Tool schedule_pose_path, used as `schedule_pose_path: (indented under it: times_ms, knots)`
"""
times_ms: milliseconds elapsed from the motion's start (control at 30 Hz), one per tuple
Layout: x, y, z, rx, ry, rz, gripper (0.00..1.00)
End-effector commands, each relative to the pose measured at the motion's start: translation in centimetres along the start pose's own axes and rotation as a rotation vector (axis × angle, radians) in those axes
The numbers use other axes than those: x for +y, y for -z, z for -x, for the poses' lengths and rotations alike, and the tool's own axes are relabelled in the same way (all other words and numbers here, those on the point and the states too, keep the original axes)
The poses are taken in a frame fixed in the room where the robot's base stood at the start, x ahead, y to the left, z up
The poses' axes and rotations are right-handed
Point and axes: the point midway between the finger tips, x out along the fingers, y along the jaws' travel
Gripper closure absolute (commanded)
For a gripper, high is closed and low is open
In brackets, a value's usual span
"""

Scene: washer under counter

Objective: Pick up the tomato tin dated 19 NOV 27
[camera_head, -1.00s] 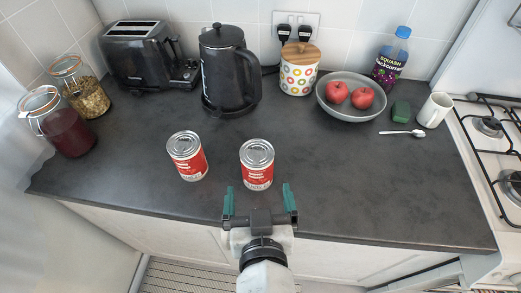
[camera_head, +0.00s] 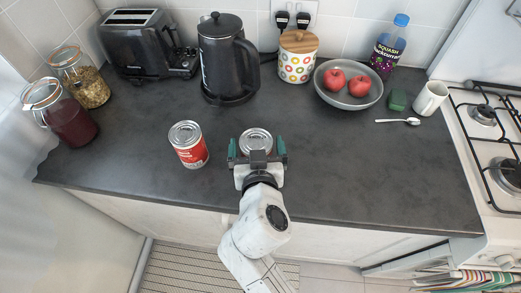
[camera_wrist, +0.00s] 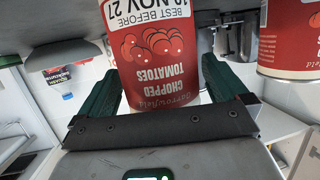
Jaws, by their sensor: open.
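Two red-labelled tomato tins stand upright on the dark counter. One tin (camera_head: 256,136) is between the fingers of my gripper (camera_head: 257,153), its lid showing and its lower part hidden. In the wrist view this tin (camera_wrist: 160,60) appears upside down between the green fingers of my gripper (camera_wrist: 160,95). Its label reads "CHOPPED TOMATOES" and "BEST BEFORE" with "NOV 27"; the day number is partly cut off by the frame edge. My gripper is open around it. The other tin (camera_head: 189,147) stands to the left; in the wrist view it is at the right (camera_wrist: 290,40), its date unseen.
A kettle (camera_head: 225,60), toaster (camera_head: 146,45) and dotted canister (camera_head: 297,65) stand at the back. The right front counter is clear.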

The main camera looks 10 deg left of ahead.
Motion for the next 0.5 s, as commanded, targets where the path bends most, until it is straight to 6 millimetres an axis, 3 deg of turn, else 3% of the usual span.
schedule_pose_path:
  times_ms: [200,500]
  knots:
    - [0.03,-0.05,-0.06,0.000,0.000,0.000,0.01]
    - [0.03,-0.04,-0.04,0.000,0.000,0.000,0.30]
